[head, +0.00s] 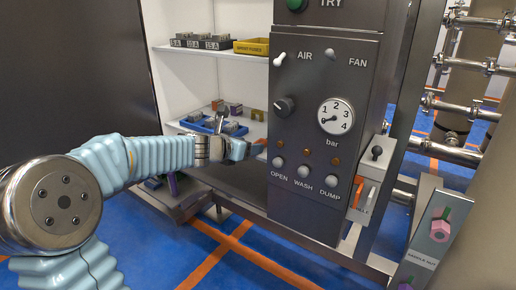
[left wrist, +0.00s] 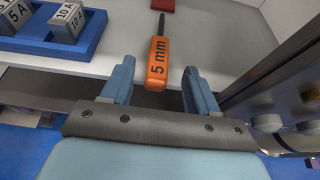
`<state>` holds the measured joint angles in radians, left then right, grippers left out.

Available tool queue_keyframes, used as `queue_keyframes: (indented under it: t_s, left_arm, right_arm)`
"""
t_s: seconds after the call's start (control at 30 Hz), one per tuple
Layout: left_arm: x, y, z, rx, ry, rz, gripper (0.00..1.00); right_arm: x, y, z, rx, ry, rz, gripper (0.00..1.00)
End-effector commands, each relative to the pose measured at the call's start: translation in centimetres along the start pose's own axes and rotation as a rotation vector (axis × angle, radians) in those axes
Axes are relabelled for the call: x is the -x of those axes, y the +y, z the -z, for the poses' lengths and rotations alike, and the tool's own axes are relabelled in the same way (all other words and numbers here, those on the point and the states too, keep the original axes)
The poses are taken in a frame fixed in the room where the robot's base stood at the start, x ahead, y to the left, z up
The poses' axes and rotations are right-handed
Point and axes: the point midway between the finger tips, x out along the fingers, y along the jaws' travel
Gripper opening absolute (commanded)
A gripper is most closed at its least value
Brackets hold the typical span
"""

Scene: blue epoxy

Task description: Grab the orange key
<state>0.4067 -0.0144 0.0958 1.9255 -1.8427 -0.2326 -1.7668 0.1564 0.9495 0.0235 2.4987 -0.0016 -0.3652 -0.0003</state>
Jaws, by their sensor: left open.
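The orange key (left wrist: 157,62) has an orange handle marked "5 mm" and a thin dark shaft. In the left wrist view it lies on the pale shelf (left wrist: 215,35), its handle end toward me at the shelf's front edge. My left gripper (left wrist: 158,78) is open, its two blue fingers on either side of the handle's near end with gaps at both sides. In the head view my left gripper (head: 244,150) reaches into the lower shelf beside the grey control panel. I cannot tell the height gap between fingers and key. My right gripper is not in view.
A blue tray (left wrist: 92,38) with fuse blocks sits left of the key, and a red item (left wrist: 163,5) lies behind it. The control panel (head: 318,100) with knobs and a gauge stands close on the right. A yellow bin (head: 251,47) is on the upper shelf.

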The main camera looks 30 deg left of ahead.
Motion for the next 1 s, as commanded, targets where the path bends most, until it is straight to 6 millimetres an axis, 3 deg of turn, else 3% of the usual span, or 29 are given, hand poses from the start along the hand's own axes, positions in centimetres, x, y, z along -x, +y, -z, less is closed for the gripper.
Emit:
queue_keyframes:
  t_s: [0.2,0.5,0.87,1.0]
  left_arm:
    - [-3.5,0.2,-0.2,0.003,0.002,0.001,0.6]
    - [-4.2,0.2,-0.3,0.002,0.001,0.0,0.6]
    - [-4.2,0.2,-0.3,0.002,0.001,0.0,0.06]
    - [-4.2,0.2,-0.3,0.002,0.0,0.0,0.02]
  right_arm:
    - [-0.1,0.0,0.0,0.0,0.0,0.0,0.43]
    - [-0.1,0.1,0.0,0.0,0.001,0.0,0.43]
    - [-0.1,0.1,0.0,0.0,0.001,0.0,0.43]
    - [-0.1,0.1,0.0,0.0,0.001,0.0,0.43]
